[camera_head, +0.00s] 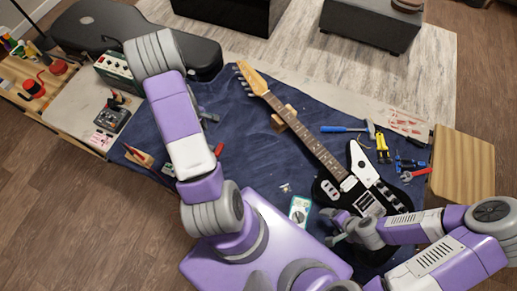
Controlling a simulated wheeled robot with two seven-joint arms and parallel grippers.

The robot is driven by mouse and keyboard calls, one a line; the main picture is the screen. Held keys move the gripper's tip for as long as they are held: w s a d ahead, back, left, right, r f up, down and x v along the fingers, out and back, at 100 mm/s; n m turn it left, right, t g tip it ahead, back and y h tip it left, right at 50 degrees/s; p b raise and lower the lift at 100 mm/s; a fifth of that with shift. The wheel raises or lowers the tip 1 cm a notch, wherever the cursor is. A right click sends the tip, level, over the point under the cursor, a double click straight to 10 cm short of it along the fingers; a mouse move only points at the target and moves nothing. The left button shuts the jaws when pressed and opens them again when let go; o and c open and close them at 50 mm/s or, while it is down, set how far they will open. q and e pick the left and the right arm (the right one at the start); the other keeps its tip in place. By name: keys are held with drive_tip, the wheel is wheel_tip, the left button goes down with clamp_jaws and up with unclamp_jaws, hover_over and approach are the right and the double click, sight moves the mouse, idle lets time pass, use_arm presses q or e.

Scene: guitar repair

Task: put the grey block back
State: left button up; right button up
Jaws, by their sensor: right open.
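I cannot pick out a separate grey block with certainty; it may be hidden by my arms or too small to tell. The black and white electric guitar (332,188) lies on the dark blue cloth (245,150), its neck pointing to the upper left. A brown wooden block (287,118) is under the neck. My right gripper (338,228) is open at the lower left edge of the guitar body; I cannot tell whether it touches it. My left arm crosses the left side of the cloth and mostly hides my left gripper, so its jaws cannot be read.
A multimeter (299,210) lies left of the guitar body. A blue screwdriver (343,129), yellow pliers (382,147) and other tools lie right of the neck. A wooden box (462,165) stands at the right edge. A black guitar case (130,27) is at the back left.

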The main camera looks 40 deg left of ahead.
use_arm(q)
drive_tip(key=w+d+f+m, duration=0.2)
drive_tip(key=d+m, duration=0.2)
drive_tip(key=d, duration=0.5)
drive_tip(key=w+d+f+m+h, duration=0.1)
drive_tip(key=w+d+f+m, duration=0.1)
drive_tip(key=d, duration=0.7)
drive_tip(key=w+d+f+m+h, duration=0.1)
drive_tip(key=w+d+f+m, duration=0.1)
drive_tip(key=d+m, duration=0.4)
drive_tip(key=shift+w+d+f+m, duration=0.15)
drive_tip(key=shift+w+d, duration=0.25)
drive_tip(key=shift+d, duration=0.5)
drive_tip(key=shift+w+d+m, duration=0.25)
drive_tip(key=shift+w+d, duration=0.15)
drive_tip(key=shift+d, duration=0.5)
drive_tip(key=s+d+m+h, duration=0.1)
drive_tip(key=s+d+m, duration=0.2)
drive_tip(key=d, duration=0.8)
drive_tip(key=m, duration=0.2)
drive_tip(key=shift+d+r+m+h, duration=0.25)
drive_tip(key=shift+r+m+h, duration=0.05)
drive_tip(key=shift+m, duration=0.1)
drive_tip(key=shift+s, duration=0.2)
